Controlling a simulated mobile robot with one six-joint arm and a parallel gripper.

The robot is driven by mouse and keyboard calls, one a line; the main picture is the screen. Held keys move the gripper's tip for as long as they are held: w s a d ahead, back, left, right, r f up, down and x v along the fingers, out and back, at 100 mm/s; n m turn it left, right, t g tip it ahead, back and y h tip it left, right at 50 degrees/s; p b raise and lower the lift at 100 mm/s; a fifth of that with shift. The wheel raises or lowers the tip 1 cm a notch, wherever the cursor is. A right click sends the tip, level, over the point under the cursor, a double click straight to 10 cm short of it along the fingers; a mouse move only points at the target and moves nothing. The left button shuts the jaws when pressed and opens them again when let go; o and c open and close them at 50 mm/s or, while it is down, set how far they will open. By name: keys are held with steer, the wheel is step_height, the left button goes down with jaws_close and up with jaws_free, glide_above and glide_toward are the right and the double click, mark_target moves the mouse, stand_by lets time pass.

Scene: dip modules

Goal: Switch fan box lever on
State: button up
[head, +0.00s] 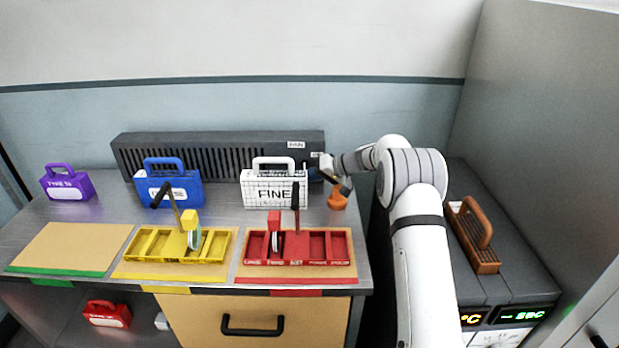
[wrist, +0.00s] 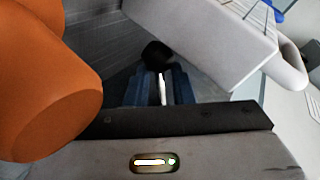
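The fan box (head: 215,150) is a long dark grey box with slats at the back of the bench, with a small white label near its right end. My gripper (head: 316,174) is low at that right end, between the white FINE case (head: 274,190) and an orange object (head: 337,199). In the wrist view the blue gripper fingers (wrist: 160,88) stand close together with a thin pale strip between them. A round black knob (wrist: 157,53) shows just beyond the fingertips, possibly the lever's end. I cannot tell whether the fingers touch or hold it.
The orange object is very close on the left in the wrist view (wrist: 45,80), and the white case is close on the right (wrist: 205,40). A blue case (head: 168,190) and a purple case (head: 67,184) stand farther left. Yellow (head: 175,246) and red (head: 297,247) trays lie in front.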

jaws_close()
steer(key=shift+f, duration=0.2)
